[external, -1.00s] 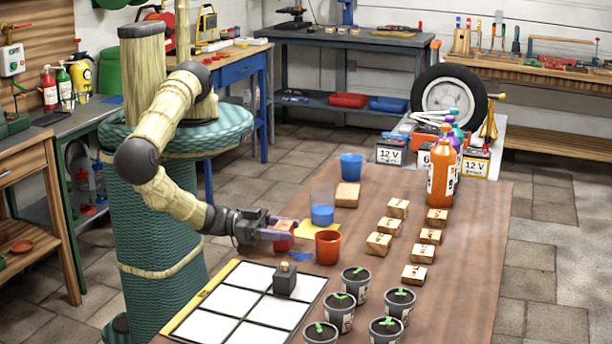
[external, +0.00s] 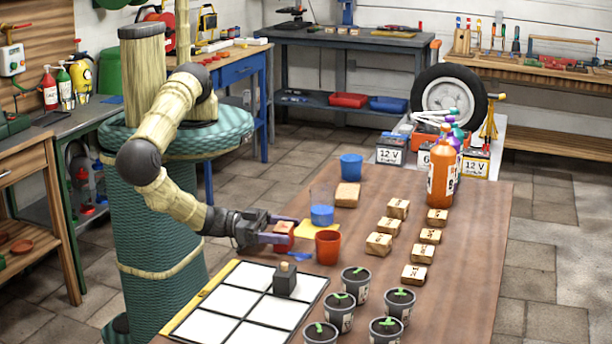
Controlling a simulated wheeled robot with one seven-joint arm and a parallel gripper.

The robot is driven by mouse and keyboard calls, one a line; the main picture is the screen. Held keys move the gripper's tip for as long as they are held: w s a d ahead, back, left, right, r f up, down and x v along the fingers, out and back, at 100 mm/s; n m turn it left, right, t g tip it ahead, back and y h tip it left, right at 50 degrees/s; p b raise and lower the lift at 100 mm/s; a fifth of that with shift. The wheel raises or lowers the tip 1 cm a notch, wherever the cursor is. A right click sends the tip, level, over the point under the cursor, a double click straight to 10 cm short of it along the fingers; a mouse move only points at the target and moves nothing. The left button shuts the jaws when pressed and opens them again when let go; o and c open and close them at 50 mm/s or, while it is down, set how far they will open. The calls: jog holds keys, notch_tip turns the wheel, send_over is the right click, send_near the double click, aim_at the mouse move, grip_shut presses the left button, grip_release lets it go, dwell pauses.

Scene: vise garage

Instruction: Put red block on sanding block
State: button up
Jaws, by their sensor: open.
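The red block (external: 284,230) is at the left edge of the brown table, left of the orange cup. My gripper (external: 279,229) reaches it from the left. Its purple fingers are open, one on the far side of the red block and one on the near side. Whether either finger touches the block is hard to tell. A tan block (external: 348,195) lies farther back on the table, behind the clear-and-blue cup. It may be the sanding block, but I cannot be sure. A dark grey block with a tan knob (external: 285,281) stands on the white-squared board.
An orange cup (external: 328,247) stands just right of my gripper, with a clear-and-blue cup (external: 322,215) and a yellow piece (external: 304,229) close by.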

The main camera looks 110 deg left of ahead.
jog(key=s+d+b, duration=0.2)
jog(key=s+b, duration=0.3)
jog(key=s, duration=1.2)
jog(key=shift+o, duration=0.5)
jog(key=shift+a, duration=0.1)
